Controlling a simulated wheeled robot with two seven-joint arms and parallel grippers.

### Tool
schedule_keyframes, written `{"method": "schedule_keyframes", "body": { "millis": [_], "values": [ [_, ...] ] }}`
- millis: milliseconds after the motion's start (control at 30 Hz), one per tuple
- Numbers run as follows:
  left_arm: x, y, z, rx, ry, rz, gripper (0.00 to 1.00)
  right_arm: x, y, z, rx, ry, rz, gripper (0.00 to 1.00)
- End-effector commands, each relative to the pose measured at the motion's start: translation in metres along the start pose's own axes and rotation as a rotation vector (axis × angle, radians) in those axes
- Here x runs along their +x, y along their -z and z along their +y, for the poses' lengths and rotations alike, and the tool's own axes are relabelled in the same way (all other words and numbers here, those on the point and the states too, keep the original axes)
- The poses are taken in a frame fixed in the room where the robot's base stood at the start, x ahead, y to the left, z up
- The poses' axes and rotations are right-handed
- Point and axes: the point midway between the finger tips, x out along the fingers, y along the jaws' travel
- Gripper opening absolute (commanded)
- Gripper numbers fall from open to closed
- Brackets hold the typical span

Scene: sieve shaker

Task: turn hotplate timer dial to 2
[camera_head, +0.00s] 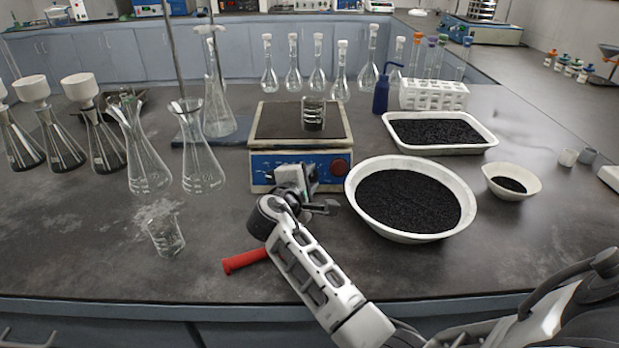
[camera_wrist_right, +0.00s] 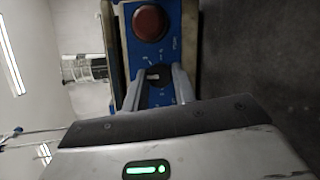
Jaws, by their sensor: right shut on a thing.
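The hotplate (camera_head: 262,168) stands at the middle of the bench, with a blue front panel that also shows in the right wrist view (camera_wrist_right: 174,45). A beaker with dark contents (camera_head: 313,117) sits on its dark top plate. The dark timer dial (camera_wrist_right: 155,74), with a light pointer mark, is between the fingers of my right gripper (camera_wrist_right: 158,85), which is shut on it. In the head view my right gripper (camera_head: 304,178) is at the front panel and hides the dial. The dial's numbers are too small to read. My left gripper is not in view.
A red round knob (camera_head: 339,168) is on the same panel. A white bowl of black granules (camera_head: 355,201) stands close to the right of my gripper. A red-handled thing (camera_head: 244,261) lies in front. Glass flasks (camera_head: 200,160) stand to the left, near a small beaker (camera_head: 166,237).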

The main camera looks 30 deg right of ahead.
Motion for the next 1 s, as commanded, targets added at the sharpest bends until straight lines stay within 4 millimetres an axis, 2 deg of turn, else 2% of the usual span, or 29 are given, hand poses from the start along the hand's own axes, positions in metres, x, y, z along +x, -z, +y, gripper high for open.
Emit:
{"method": "schedule_keyframes", "body": {
  "millis": [533,567,600,867,1000],
  "values": [
    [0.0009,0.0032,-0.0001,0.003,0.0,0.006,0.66,-0.0001,0.0001,0.0011,0.022,0.007,0.0,0.04],
    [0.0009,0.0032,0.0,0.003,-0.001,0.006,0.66,-0.0001,0.0001,0.0011,0.022,0.007,0.0,0.35],
    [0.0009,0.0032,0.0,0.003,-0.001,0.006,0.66,-0.0001,0.0001,0.001,0.022,0.007,0.0,0.46],
    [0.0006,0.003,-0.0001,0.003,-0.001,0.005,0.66,-0.0001,-0.0001,0.0007,0.021,0.007,-0.001,0.48],
    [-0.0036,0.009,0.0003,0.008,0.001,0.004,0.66,-0.0092,-0.0002,0.0024,0.019,0.008,0.001,0.48]
  ]
}}
